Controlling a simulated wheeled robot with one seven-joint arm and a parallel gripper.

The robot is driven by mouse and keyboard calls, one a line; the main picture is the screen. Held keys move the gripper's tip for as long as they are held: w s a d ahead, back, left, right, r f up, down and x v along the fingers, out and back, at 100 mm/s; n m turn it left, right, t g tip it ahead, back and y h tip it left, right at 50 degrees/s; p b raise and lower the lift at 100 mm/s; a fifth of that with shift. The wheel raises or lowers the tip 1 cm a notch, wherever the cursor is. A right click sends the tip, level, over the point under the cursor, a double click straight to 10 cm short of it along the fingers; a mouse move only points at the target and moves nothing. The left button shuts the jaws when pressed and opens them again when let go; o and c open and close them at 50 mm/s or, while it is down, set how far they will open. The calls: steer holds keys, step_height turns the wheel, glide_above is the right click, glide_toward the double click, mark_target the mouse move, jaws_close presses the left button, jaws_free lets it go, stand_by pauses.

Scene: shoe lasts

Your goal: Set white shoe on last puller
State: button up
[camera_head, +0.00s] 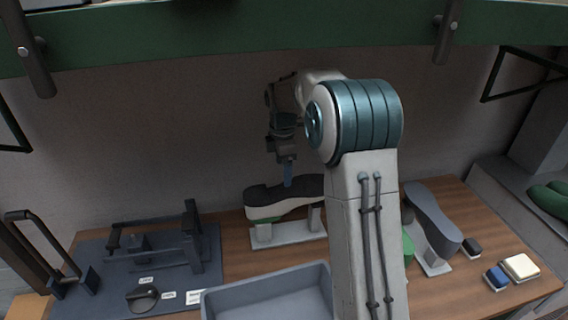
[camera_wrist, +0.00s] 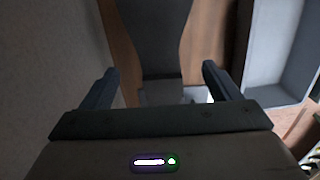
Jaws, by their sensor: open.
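The white shoe (camera_head: 290,205) is sole up on a pale stand (camera_head: 290,236) at the back middle of the bench. Its sole is dark, and green shows below its white side. My gripper (camera_head: 288,180) points down just above the sole. In the wrist view the dark sole (camera_wrist: 155,30) runs up between the two fingers of my gripper (camera_wrist: 159,69), which are apart. I cannot tell whether they touch the shoe. The last puller appears to be the dark framed device (camera_head: 150,247) on a blue-grey plate at the left. My arm hides part of the bench.
A grey bin (camera_head: 270,296) stands in front of the white shoe. A grey-soled shoe (camera_head: 433,220) is on another stand at right. Small brushes or blocks (camera_head: 519,267) lie at the right edge. A green shelf beam (camera_head: 250,30) crosses above.

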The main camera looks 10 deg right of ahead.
mark_target(284, 190)
step_height(284, 190, down, 12)
steer(key=b, duration=0.7)
steer(key=shift+r, duration=0.2)
steer(key=c, duration=1.3)
steer(key=shift+c, duration=0.2)
steer(key=shift+r+p, duration=4)
steer(key=shift+r, duration=1.85)
steer(key=shift+w+g+p, duration=0.1)
steer(key=shift+g+p, duration=0.3)
steer(key=shift+p, duration=0.2)
